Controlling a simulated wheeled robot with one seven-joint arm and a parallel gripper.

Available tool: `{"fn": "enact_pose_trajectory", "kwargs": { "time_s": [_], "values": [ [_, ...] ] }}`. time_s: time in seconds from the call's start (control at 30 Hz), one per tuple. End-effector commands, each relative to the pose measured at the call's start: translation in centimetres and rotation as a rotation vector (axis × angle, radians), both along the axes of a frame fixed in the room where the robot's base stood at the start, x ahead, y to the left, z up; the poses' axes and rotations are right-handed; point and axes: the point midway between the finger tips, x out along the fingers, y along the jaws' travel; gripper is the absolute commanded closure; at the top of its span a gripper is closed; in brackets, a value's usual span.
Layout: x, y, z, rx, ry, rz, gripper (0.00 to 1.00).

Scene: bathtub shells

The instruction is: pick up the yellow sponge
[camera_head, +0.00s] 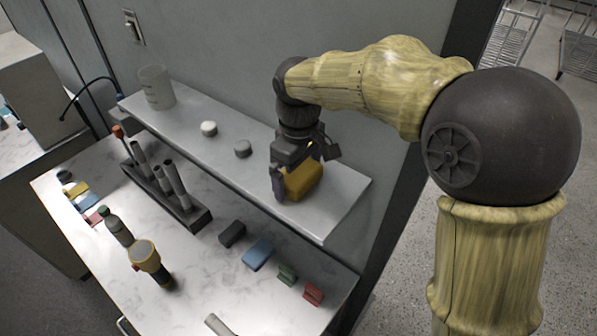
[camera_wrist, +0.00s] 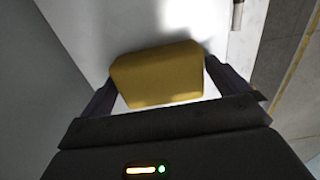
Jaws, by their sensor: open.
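The yellow sponge (camera_head: 303,181) sits on the raised shelf (camera_head: 335,205) near its right end, close to the wall. My gripper (camera_head: 294,188) is over it from above. In the wrist view the sponge (camera_wrist: 157,75) lies between the two open fingers of my gripper (camera_wrist: 160,92), one on each side. I cannot tell whether either finger touches it. In the head view my gripper covers the sponge's left and upper parts.
A clear beaker (camera_head: 156,88), a white round piece (camera_head: 209,128) and a grey one (camera_head: 243,148) stand on the shelf. Below are a tube rack (camera_head: 190,212), a yellow-topped device (camera_head: 145,254) and several small blocks, including a blue one (camera_head: 257,254). The wall is close behind.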

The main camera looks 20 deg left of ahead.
Motion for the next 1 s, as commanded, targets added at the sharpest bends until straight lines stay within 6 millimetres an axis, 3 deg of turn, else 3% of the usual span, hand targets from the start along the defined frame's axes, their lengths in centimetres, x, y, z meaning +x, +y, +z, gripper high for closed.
{"fn": "enact_pose_trajectory", "kwargs": {
  "time_s": [0.47,0.67,1.0],
  "values": [
    [0.02,0.0,0.0,0.001,0.0,-0.001,0.0],
    [0.03,0.0,0.01,0.001,-0.001,-0.001,0.36],
    [0.06,0.04,0.37,0.002,-0.002,-0.001,0.36]
  ]
}}
